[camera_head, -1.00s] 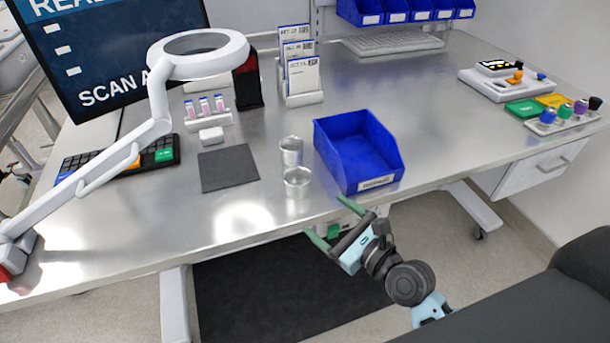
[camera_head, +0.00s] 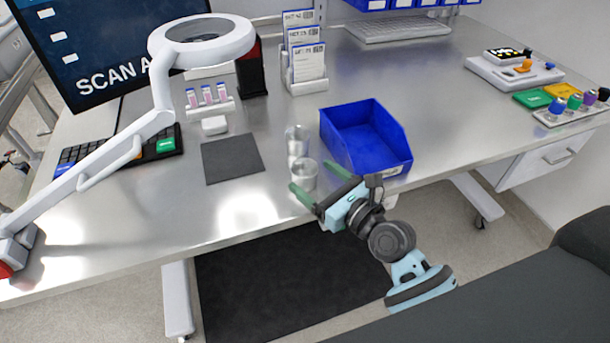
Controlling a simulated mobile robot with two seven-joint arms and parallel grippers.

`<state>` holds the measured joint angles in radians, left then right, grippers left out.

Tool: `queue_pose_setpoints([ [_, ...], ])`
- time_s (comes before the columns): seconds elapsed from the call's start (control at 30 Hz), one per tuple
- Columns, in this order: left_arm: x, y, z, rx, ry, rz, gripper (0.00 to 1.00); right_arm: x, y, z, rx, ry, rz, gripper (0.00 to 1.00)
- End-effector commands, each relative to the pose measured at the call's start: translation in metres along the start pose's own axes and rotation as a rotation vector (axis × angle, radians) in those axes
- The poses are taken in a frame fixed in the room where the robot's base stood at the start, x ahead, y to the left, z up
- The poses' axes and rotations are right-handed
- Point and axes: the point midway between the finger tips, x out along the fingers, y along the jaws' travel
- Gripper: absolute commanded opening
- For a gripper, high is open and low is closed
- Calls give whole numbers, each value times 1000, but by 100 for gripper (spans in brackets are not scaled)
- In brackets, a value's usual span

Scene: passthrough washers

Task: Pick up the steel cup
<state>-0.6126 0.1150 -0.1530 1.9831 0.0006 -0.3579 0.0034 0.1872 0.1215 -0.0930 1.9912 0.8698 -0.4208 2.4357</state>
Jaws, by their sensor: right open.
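Two shiny metal cups stand upright near the front of the steel table. The far cup (camera_head: 297,140) is taller in view, and the near cup (camera_head: 305,172) is just in front of it. I cannot tell from looks alone which one is called the steel cup. My right gripper (camera_head: 309,175) is open, its green fingers pointing at the near cup, one tip on either side of it in the picture. I cannot tell whether the fingers touch it. The right finger lies between the near cup and the blue bin. My left gripper is out of view.
The blue bin (camera_head: 365,138) stands close to the right of the cups. A dark mat (camera_head: 231,158) lies to the left. A magnifier lamp (camera_head: 203,38) arches over the left side. The table's front left is bare.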

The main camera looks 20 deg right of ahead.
Motion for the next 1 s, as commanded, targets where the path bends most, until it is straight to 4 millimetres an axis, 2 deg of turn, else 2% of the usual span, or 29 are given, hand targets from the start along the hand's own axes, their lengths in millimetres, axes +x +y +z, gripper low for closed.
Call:
queue_pose_setpoints([
  [0.1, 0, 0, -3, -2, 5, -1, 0, 19, -2, 2, -3, -3, 1, 80],
  [0.27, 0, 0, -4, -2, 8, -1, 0, 37, -3, 1, -1, -2, 0, 80],
  [0.57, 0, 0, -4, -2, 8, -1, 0, 42, -2, 0, -1, -1, -1, 80],
  [0.67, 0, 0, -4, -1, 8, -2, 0, 42, -2, 0, -1, -1, -1, 69],
  [0.93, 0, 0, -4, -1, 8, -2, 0, 42, -3, 0, -1, -1, -1, 34],
  [1.0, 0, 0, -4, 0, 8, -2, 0, 42, -3, 1, -1, -2, -1, 32],
])
